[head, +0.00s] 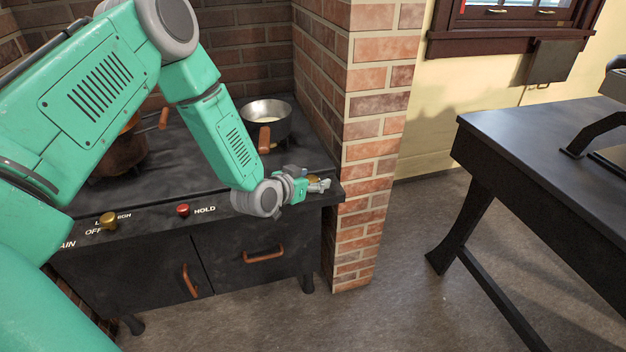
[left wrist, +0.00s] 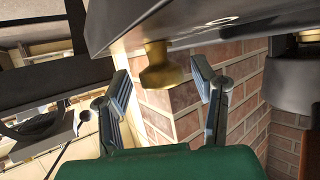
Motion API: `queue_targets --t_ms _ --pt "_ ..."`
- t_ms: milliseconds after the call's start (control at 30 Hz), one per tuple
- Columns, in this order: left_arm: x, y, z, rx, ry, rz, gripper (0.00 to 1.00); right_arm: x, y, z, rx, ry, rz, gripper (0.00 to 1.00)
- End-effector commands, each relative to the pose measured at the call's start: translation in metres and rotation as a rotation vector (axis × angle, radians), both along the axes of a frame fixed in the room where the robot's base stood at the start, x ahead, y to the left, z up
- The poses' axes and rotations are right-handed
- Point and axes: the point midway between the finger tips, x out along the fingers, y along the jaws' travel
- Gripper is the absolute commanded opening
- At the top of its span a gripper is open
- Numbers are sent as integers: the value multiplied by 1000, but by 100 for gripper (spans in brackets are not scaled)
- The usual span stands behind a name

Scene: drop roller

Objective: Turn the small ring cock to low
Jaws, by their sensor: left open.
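A brass knob (head: 313,180), which looks like the small ring cock, sits at the right end of the stove's front panel. It is mostly hidden behind my left gripper (head: 320,184) in the head view. In the left wrist view the brass knob (left wrist: 158,68) sticks out from the dark panel. The open fingers of my left gripper (left wrist: 162,80) stand on either side of it, with gaps showing between knob and pads. The knob's markings are hidden, so its setting cannot be read. My right gripper is in neither view.
Another brass knob (head: 108,220) and a red knob (head: 183,210) by the word HOLD are farther left on the panel. A steel pan (head: 267,118) and a copper pot (head: 122,152) stand on the stove. A brick pillar (head: 372,150) rises close to the right.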

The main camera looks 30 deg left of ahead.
Motion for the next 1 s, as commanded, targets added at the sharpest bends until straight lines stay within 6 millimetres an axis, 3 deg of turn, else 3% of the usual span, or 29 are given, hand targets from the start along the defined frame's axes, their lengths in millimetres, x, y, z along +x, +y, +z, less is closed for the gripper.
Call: queue_targets --t_ms 67,200,667,1000 --pt "0 1 0 0 0 0 49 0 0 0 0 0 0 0" --pt "0 1 0 1 0 1 0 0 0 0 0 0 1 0" --pt "-1 0 1 3 0 68 0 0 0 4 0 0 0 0" --pt "0 -1 2 4 -4 325 0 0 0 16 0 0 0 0"
